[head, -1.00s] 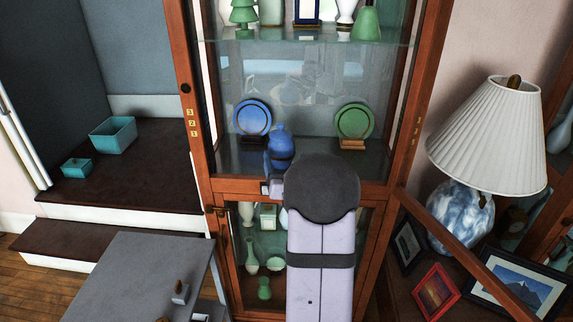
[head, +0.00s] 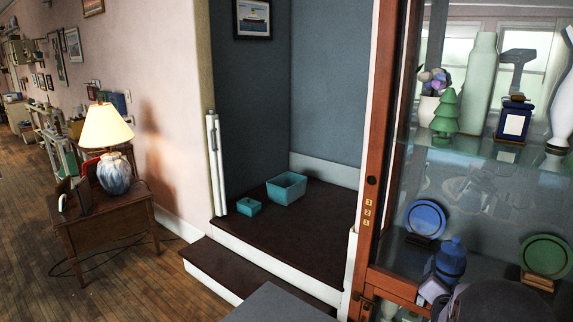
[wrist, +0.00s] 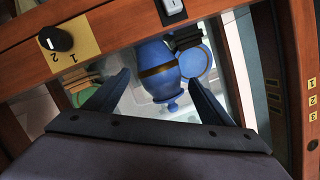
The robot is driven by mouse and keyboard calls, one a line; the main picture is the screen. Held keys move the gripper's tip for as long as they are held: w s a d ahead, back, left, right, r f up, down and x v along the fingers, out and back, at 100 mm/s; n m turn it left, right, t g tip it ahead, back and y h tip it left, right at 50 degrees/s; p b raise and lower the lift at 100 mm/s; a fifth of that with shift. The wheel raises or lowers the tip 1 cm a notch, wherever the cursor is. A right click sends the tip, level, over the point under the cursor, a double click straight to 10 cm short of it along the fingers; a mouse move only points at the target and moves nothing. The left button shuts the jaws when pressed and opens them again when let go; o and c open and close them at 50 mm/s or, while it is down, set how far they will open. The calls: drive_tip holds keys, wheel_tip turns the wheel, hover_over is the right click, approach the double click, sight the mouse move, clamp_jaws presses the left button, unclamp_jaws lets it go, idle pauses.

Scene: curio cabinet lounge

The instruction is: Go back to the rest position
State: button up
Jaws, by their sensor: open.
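My gripper (wrist: 158,77) is open in the wrist view, its two dark fingers spread apart. The blue vase (wrist: 155,68) with a dark band shows beyond and between them; I cannot tell whether they touch it. It also shows in the head view (head: 451,258), inside the cabinet just beyond my gripper (head: 433,290), at the lower right. My arm's rounded dark top hides much of the gripper there. A blue plate (head: 426,218) on a stand is left of the vase, and a green plate (head: 545,257) is to its right.
The cabinet's wooden post (head: 373,180) and front edge (wrist: 30,50) stand close around my gripper. A glass shelf (head: 480,148) with vases is above. Left are a stepped platform (head: 290,222) with two teal boxes, a grey surface (head: 275,304) and a lamp table (head: 105,228).

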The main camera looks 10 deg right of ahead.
drive_tip(key=s+a+f+n+g+y+p, duration=0.1)
drive_tip(key=s+a+f+n+g+y, duration=0.15)
drive_tip(key=a, duration=0.75)
drive_tip(key=s+a+f+n+g+y+p, duration=0.15)
drive_tip(key=a+y, duration=0.25)
drive_tip(key=a, duration=0.6)
drive_tip(key=s+a+f+n+g+y, duration=0.1)
drive_tip(key=s+a+f+n+g, duration=0.1)
drive_tip(key=s+a+n+g, duration=0.2)
drive_tip(key=s+a+f+n+g+y, duration=0.1)
drive_tip(key=s+a+n+g, duration=0.3)
drive_tip(key=s+a, duration=0.6)
drive_tip(key=s+n, duration=0.1)
drive_tip(key=s, duration=0.6)
drive_tip(key=shift+f+y+p, duration=0.3)
drive_tip(key=shift+f+y, duration=0.05)
drive_tip(key=shift+a, duration=0.1)
